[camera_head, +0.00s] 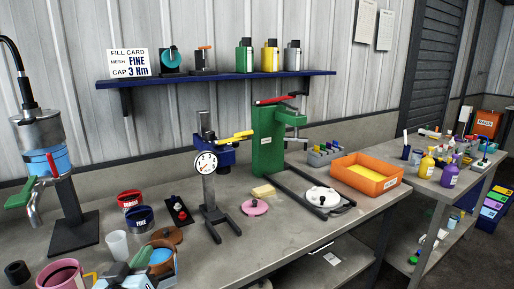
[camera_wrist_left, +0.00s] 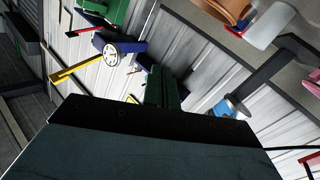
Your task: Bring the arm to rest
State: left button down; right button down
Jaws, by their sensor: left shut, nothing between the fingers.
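My left gripper (camera_head: 138,263) shows at the bottom left of the head view, low over the front of the bench (camera_head: 290,225). It is shut with nothing in it. In the left wrist view its shut fingers (camera_wrist_left: 160,88) stick up past the dark wrist body. An orange-brown container with blue inside (camera_head: 161,257) shows right beside the gripper in the head view; I cannot tell whether they touch. My right gripper is not in view.
The disperser column (camera_head: 70,205) stands at the left. A white cup (camera_head: 117,245) and a pink mug (camera_head: 62,275) are close to my gripper. A dial gauge stand (camera_head: 207,185), green press (camera_head: 267,140) and orange tray (camera_head: 365,175) stand further right. The bench's front middle is clear.

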pick_arm(q)
jog(key=s+d+f+m+g+h, duration=0.1)
jog(key=s+d+f+m+g, duration=0.25)
jog(key=s+f+g, duration=0.6)
jog(key=s+f+m+g+y, duration=0.1)
jog(key=s+f+g, duration=0.15)
jog(key=s, duration=0.75)
jog(key=s+f+g, duration=0.2)
jog(key=s+f, duration=0.2)
jog(key=s, duration=0.6)
notch_tip(320, 180, down, 26)
jog(key=s+g, duration=0.2)
jog(key=s, duration=0.1)
jog(key=s+a+f, duration=0.2)
jog(key=s+f, duration=0.5)
jog(key=s+a+f+g, duration=0.1)
jog(key=s+a+f, duration=0.2)
jog(key=s+f, duration=0.4)
jog(key=shift+s+m+y, duration=0.35)
jog(key=shift+s+y, duration=0.05)
jog(key=shift+s, duration=0.3)
jog(key=shift+w+a, duration=0.1)
